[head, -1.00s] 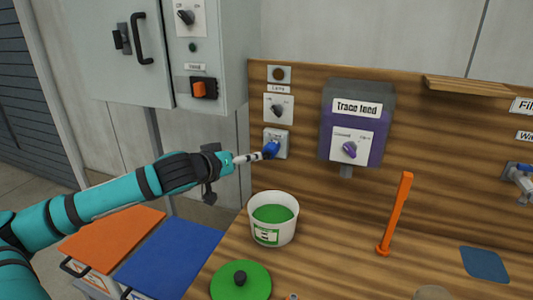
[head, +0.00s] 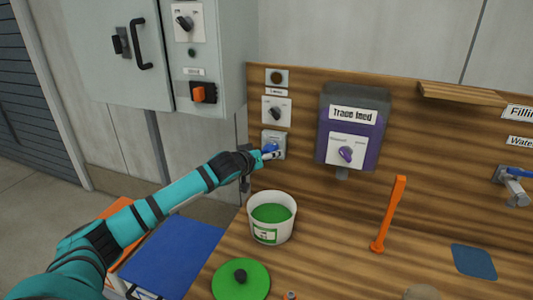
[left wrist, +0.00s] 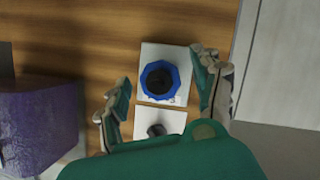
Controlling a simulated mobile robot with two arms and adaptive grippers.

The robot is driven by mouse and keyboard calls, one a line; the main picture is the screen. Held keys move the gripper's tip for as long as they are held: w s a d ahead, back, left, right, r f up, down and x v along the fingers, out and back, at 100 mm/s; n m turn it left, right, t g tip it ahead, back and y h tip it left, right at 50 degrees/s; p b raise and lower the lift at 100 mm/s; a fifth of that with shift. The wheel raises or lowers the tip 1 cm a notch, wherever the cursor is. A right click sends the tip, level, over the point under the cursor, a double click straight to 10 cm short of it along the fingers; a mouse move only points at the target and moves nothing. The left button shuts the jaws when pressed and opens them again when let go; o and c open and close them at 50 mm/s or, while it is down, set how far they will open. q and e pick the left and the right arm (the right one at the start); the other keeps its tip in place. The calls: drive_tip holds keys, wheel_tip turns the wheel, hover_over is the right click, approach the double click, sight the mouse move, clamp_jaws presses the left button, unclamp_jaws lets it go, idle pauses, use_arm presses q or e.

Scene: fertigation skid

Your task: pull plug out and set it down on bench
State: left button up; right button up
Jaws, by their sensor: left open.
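The blue plug (head: 270,147) sits in the pale square socket plate (head: 280,143) on the wooden backboard. In the left wrist view the plug (left wrist: 160,80) is a blue ring with a dark middle, on its white plate (left wrist: 150,52). My left gripper (head: 266,154) is at the plug in the head view, partly covering it. In the left wrist view its two fingers (left wrist: 160,78) are spread, one on each side of the plug, with gaps showing. My right gripper is not in view.
A white tub of green contents (head: 270,217) stands on the bench (head: 330,245) below the socket. A green lid (head: 241,279), an orange upright handle (head: 389,214) and a blue pad (head: 474,262) are on the bench. The purple Trace feed box (head: 350,130) hangs right of the socket.

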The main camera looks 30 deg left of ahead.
use_arm(q)
drive_tip(key=shift+w+f, duration=0.15)
drive_tip(key=shift+w, duration=0.2)
drive_tip(key=shift+c, duration=0.3)
clamp_jaws()
drive_tip(key=shift+s+f, duration=0.1)
idle(0.4)
drive_tip(key=shift+s, duration=0.55)
drive_tip(key=shift+s+d+p, duration=0.2)
drive_tip(key=shift+s, duration=0.45)
drive_tip(key=shift+s+d+p, duration=0.15)
drive_tip(key=shift+s+d, duration=0.05)
drive_tip(key=shift+s, duration=0.4)
